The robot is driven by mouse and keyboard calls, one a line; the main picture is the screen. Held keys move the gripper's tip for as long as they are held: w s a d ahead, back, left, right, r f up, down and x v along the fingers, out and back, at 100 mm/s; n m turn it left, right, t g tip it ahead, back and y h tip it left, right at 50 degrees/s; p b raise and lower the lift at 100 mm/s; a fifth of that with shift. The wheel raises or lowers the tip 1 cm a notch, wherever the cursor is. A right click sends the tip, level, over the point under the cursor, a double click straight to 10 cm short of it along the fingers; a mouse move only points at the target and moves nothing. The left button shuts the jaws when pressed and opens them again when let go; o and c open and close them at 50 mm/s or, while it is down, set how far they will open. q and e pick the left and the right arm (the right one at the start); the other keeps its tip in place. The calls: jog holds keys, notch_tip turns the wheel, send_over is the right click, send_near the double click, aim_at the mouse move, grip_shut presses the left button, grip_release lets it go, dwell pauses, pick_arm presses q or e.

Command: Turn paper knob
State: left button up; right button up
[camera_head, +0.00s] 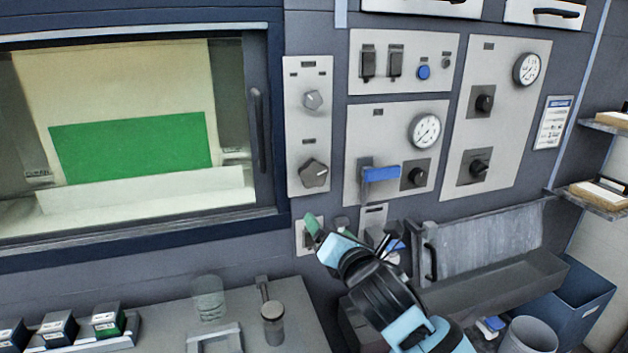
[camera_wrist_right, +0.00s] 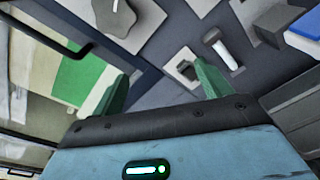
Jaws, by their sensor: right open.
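The narrow light panel in the head view carries a smaller grey knob (camera_head: 312,100) above a larger dark grey knob (camera_head: 314,173). Their labels are too small to read, so I cannot tell which is the paper knob. My right gripper (camera_head: 328,226) is open and empty, below the larger knob and apart from it. In the right wrist view, the green fingers of the right gripper (camera_wrist_right: 160,85) stand wide apart. A grey lobed knob (camera_wrist_right: 115,15) shows beyond them at the top of that view. My left gripper is not in view.
A window with a handle (camera_head: 260,130) is left of the knobs. A blue-handled lever (camera_head: 381,173), gauges and switches are to the right. A small switch plate (camera_wrist_right: 184,72) lies close beyond the fingers. A grey trough (camera_head: 495,290) and a blue bin (camera_head: 585,300) stand lower right.

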aim_at(314, 180)
notch_tip(314, 180, up, 7)
jog(key=w+a+n+t, duration=0.1)
jog(key=n, duration=0.3)
jog(key=shift+x, duration=3.95)
jog(key=shift+c, duration=0.2)
jog(key=shift+m, duration=0.3)
jog(key=c, duration=1)
